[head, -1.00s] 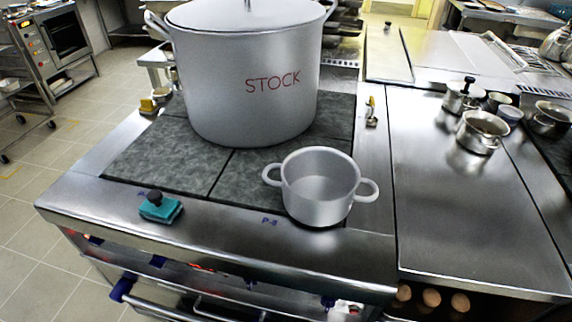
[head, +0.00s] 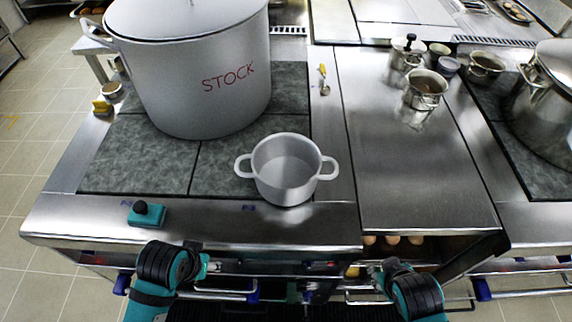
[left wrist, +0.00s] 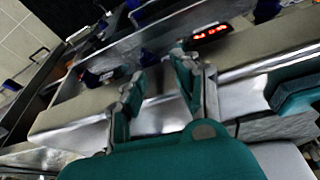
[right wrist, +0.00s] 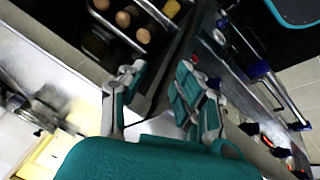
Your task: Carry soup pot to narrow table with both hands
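The small grey two-handled pot (head: 286,180), which I take as the soup pot, stands upright at the front right of the dark stove top (head: 150,165). Its two loop handles point left and right, and it looks empty. My left gripper (head: 208,266) is at the stove's front edge, below and left of the pot. My right gripper (head: 372,268) is below and right of it. The left wrist view shows my left fingers (left wrist: 158,72) apart and empty. The right wrist view shows my right fingers (right wrist: 160,75) apart and empty. I cannot identify the narrow table.
A large lidded pot marked STOCK (head: 190,80) stands behind the small pot. A teal sponge-like block with a dark knob (head: 146,214) lies at the front left edge. Small metal pots (head: 424,90) stand on the right counter (head: 420,180), whose front is clear. Eggs (head: 392,240) sit below it.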

